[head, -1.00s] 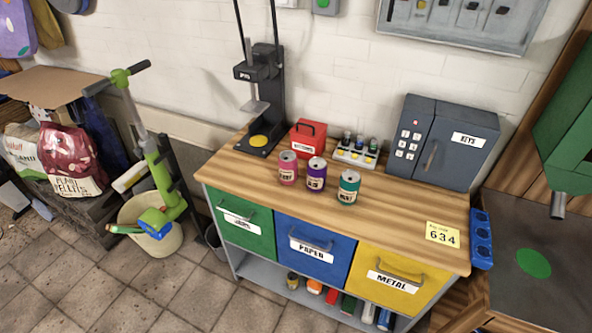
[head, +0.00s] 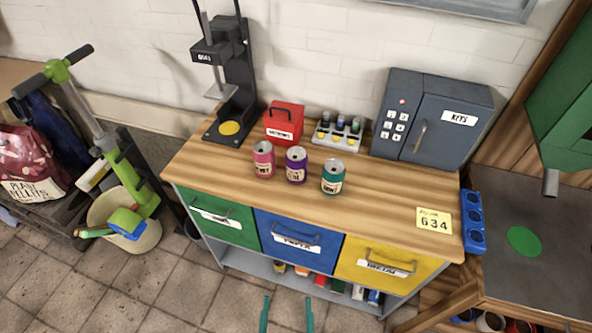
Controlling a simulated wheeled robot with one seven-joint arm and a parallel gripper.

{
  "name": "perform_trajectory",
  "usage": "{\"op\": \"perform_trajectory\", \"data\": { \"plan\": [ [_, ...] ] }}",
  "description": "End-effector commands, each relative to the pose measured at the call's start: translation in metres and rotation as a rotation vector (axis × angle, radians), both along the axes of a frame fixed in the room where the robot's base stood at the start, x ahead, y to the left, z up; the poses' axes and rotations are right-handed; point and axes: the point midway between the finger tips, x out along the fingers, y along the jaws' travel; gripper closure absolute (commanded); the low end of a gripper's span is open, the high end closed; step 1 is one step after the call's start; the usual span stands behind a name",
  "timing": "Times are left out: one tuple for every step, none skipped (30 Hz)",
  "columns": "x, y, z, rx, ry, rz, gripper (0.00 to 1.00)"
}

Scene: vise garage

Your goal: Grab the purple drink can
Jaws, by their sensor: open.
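The purple drink can (head: 296,166) stands upright on the wooden worktop of the bench (head: 380,205), in the middle of a row of three cans. A pink can (head: 263,160) stands close on its left and a teal can (head: 333,177) on its right. My gripper (head: 287,314) shows at the bottom edge as two teal fingers, apart and empty. It is in front of the drawers, well short of the cans in the picture. The rest of the gripper is out of frame.
A red box (head: 284,123) and a rack of small bottles (head: 338,131) stand behind the cans. A can-crusher-like press (head: 228,85) is at the back left, a grey key safe (head: 430,118) at the back right. The worktop in front of the cans is clear.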

Motion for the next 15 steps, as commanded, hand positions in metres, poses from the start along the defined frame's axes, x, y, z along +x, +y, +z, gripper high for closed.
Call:
{"op": "perform_trajectory", "data": {
  "plan": [
    [0.02, 0.004, 0.003, 0.005, -0.005, 0.002, 0.29],
    [0.029, 0.005, 0.003, 0.006, -0.002, 0.001, 0.29],
    [0.042, 0.007, 0.003, 0.008, 0.004, 0.001, 0.29],
    [0.052, 0.009, 0.004, 0.009, 0.008, 0.001, 0.29],
    [0.061, 0.01, 0.006, 0.01, 0.011, 0.001, 0.29],
    [0.074, 0.011, 0.008, 0.011, 0.015, -0.001, 0.29],
    [0.084, 0.012, 0.01, 0.01, 0.018, -0.003, 0.29],
    [0.093, 0.012, 0.012, 0.01, 0.022, -0.006, 0.29],
    [0.105, 0.013, 0.015, 0.013, 0.027, -0.009, 0.29],
    [0.114, 0.014, 0.018, 0.013, 0.031, -0.012, 0.29],
    [0.124, 0.013, 0.021, 0.011, 0.035, -0.015, 0.29],
    [0.135, 0.013, 0.026, 0.01, 0.04, -0.02, 0.29],
    [0.144, 0.013, 0.03, 0.009, 0.043, -0.023, 0.29],
    [0.153, 0.014, 0.034, 0.009, 0.047, -0.025, 0.29],
    [0.164, 0.014, 0.04, 0.008, 0.052, -0.029, 0.29]
  ]
}}
